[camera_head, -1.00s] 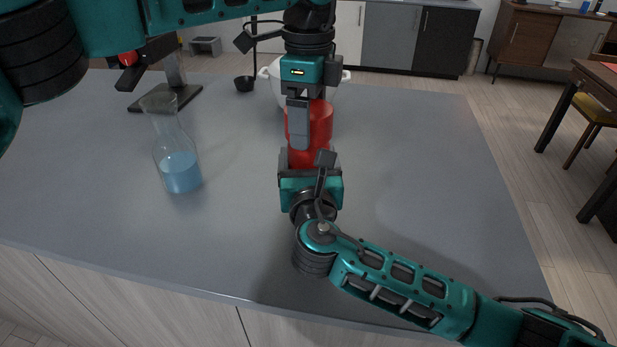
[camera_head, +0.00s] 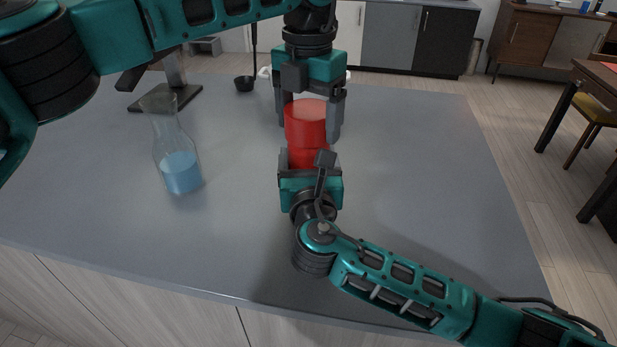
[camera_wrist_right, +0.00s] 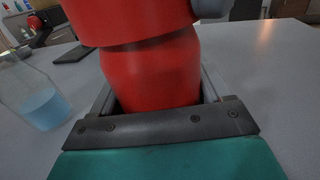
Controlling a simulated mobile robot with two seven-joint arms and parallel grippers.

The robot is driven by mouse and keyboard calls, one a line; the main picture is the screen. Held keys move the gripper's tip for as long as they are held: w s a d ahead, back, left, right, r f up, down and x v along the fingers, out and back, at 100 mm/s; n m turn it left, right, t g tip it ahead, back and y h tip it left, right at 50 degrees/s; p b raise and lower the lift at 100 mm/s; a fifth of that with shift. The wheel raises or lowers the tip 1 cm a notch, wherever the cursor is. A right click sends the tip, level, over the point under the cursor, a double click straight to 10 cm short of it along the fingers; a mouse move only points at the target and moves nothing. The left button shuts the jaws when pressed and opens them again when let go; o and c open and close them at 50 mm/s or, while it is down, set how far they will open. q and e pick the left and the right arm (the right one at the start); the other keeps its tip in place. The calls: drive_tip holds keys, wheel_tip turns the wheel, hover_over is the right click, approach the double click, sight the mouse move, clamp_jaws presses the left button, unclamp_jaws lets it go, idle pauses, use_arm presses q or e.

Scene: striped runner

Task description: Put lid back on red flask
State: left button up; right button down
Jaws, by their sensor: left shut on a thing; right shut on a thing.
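The red flask (camera_head: 306,158) stands upright over the grey table, low between the fingers of my right gripper (camera_head: 309,170), which is shut on it. Its body also fills the middle of the right wrist view (camera_wrist_right: 150,75). The wider red lid (camera_head: 306,122) sits on top of the flask, with a thin dark seam between them in the right wrist view (camera_wrist_right: 130,14). My left gripper (camera_head: 309,126) comes down from above and is shut on the lid, one finger on each side. Whether the lid is fully seated I cannot tell.
A glass flask of blue liquid (camera_head: 180,168) stands to the left on the table (camera_head: 420,190). Behind are a dark stand base (camera_head: 180,97), a black ladle (camera_head: 244,84) and a white pot (camera_head: 264,73), mostly hidden by my left gripper. The table's right side is clear.

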use_arm(q)
drive_tip(key=m, duration=0.5)
drive_tip(key=shift+m, duration=0.4)
drive_tip(key=m, duration=1)
drive_tip(key=shift+m, duration=0.4)
drive_tip(key=m, duration=0.5)
drive_tip(key=o, duration=1)
drive_tip(key=shift+o, duration=0.2)
wheel_tip(320, 180, up, 12)
